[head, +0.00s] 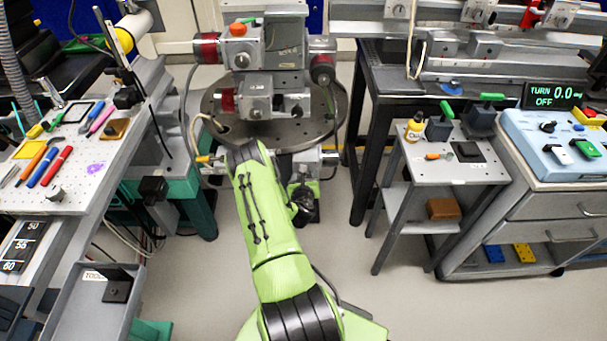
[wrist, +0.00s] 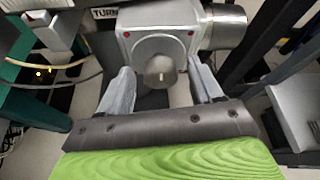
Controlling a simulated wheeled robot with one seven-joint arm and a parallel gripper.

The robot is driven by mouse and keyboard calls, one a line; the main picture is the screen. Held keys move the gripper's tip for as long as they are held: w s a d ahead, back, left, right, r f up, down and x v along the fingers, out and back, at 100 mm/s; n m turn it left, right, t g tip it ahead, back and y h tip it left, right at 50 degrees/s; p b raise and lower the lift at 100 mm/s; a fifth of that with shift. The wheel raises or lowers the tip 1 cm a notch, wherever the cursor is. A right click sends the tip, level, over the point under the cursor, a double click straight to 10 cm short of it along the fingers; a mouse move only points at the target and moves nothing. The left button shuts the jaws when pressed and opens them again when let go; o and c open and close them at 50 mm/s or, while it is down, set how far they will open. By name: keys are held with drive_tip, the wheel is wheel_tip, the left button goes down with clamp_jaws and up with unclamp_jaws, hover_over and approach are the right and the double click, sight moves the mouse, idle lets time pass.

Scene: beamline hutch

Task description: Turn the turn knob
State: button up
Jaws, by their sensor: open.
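In the wrist view, the turn knob (wrist: 160,71) is a round grey knob on the front of a light grey box. A partly hidden label at the upper left of the box starts with "TURN". My gripper (wrist: 161,80) is open, with one finger on the left and one on the right of the knob. Gaps show between the fingers and the knob; whether either touches it I cannot tell. In the head view, my green arm reaches toward the round stage, and the knob is not clearly visible. The display (head: 553,95) reads "TURN 0.0" and "OFF".
A round dark stage (head: 335,121) carries grey motor blocks behind my arm. A perforated bench (head: 75,190) with pens stands at the left, a small grey side table (head: 455,176) at the right. Cables run left of the box in the wrist view. Open floor lies at front right.

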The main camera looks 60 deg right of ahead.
drive_tip(key=shift+c, duration=0.3)
drive_tip(key=c, duration=1)
drive_tip(key=shift+p, duration=0.3)
drive_tip(key=shift+s+r+m+t+y+p, duration=0.1)
drive_tip(key=shift+m+t+y+p, duration=0.3)
drive_tip(key=shift+m+t+p, duration=0.55)
drive_tip(key=m, duration=0.1)
drive_tip(key=m+t+p, duration=0.1)
drive_tip(key=shift+s+d+m+y, duration=0.1)
drive_tip(key=shift+s+m+y, duration=0.05)
drive_tip(key=shift+m+y, duration=0.2)
drive_tip(key=m+t, duration=0.2)
drive_tip(key=m, duration=0.1)
drive_tip(key=shift+s+d+f, duration=0.1)
drive_tip(key=shift+f, duration=0.15)
drive_tip(key=shift+s+f+m+t, duration=0.1)
drive_tip(key=shift+m+t, duration=1.05)
drive_tip(key=shift+m, duration=0.65)
